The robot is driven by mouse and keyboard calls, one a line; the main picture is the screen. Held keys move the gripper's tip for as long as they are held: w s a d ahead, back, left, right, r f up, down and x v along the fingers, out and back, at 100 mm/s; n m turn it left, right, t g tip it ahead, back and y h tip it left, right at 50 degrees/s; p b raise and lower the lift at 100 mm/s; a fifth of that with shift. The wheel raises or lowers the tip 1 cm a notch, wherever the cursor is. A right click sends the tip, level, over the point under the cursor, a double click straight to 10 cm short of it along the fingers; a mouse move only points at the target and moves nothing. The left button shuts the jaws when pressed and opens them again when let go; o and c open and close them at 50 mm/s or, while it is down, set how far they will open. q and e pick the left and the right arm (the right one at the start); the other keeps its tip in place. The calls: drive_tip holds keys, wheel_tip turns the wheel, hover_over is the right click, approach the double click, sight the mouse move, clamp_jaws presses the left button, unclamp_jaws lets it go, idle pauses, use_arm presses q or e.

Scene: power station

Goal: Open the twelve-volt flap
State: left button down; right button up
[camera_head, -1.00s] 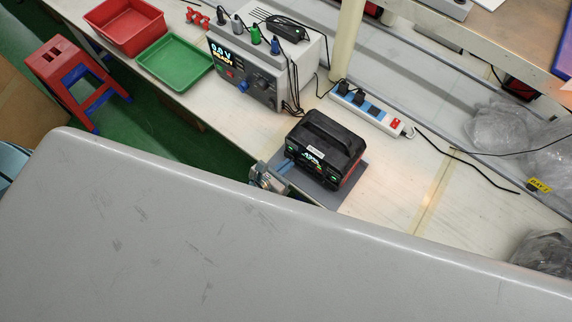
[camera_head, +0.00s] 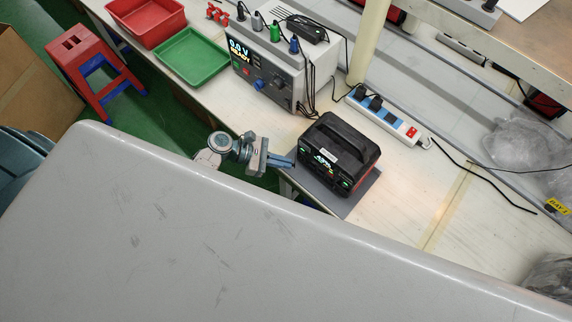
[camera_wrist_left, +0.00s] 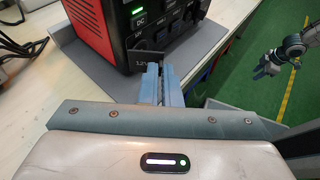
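The black and red power station (camera_head: 338,155) stands upright on a grey mat (camera_head: 349,205), its lit display facing my left gripper (camera_head: 288,161). In the left wrist view its front panel shows a lit DC button, sockets and a small dark flap (camera_wrist_left: 147,57) beside a label that looks like 12V. My left gripper (camera_wrist_left: 160,70) has its fingers close together, with no object clearly between them. Its tips are at or just in front of the flap; contact cannot be told. My right gripper (camera_wrist_left: 264,69) shows small at the right of the wrist view; its opening is unclear.
A grey power supply (camera_head: 274,72) with cables stands behind on the bench. A power strip (camera_head: 384,116) lies behind the station. Green (camera_head: 192,57) and red (camera_head: 145,20) trays sit at the back left. Bare bench lies right of the station.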

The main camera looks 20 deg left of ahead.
use_arm(q)
drive_tip(key=m+g, duration=0.2)
drive_tip(key=w+a+m+g+b, duration=0.1)
drive_tip(key=g, duration=0.1)
drive_tip(key=w+a+m+g, duration=0.1)
drive_tip(key=m+g, duration=0.1)
drive_tip(key=shift+m+g+b, duration=0.3)
drive_tip(key=shift+b, duration=0.05)
drive_tip(key=shift+w+m+g, duration=0.2)
drive_tip(key=shift+m+g, duration=0.2)
drive_tip(key=shift+w+a+r+m+g, duration=0.1)
drive_tip(key=shift+w+a+m+g, duration=0.05)
drive_tip(key=shift+m+g, duration=0.3)
drive_tip(key=shift+w+a+r+m+g+y+p, duration=0.1)
drive_tip(key=shift+w+r+m+g+y+p, duration=0.15)
drive_tip(key=shift+m+g+p, duration=0.5)
drive_tip(key=shift+w+a+m+g+y+p, duration=0.1)
drive_tip(key=shift+w+m+g+y+p, duration=0.25)
drive_tip(key=shift+m+g+y+p, duration=0.5)
drive_tip(key=shift+w+f+m+g+p, duration=0.25)
drive_tip(key=shift+m+g+p, duration=0.2)
drive_tip(key=shift+g+p, duration=0.35)
drive_tip(key=shift+w+m+y, duration=0.1)
drive_tip(key=shift+m+y, duration=0.2)
drive_tip(key=shift+w+f+m+g+y+p, duration=0.1)
drive_tip(key=shift+f+m+g+y+p, duration=0.05)
drive_tip(key=shift+m+g+y+p, duration=0.2)
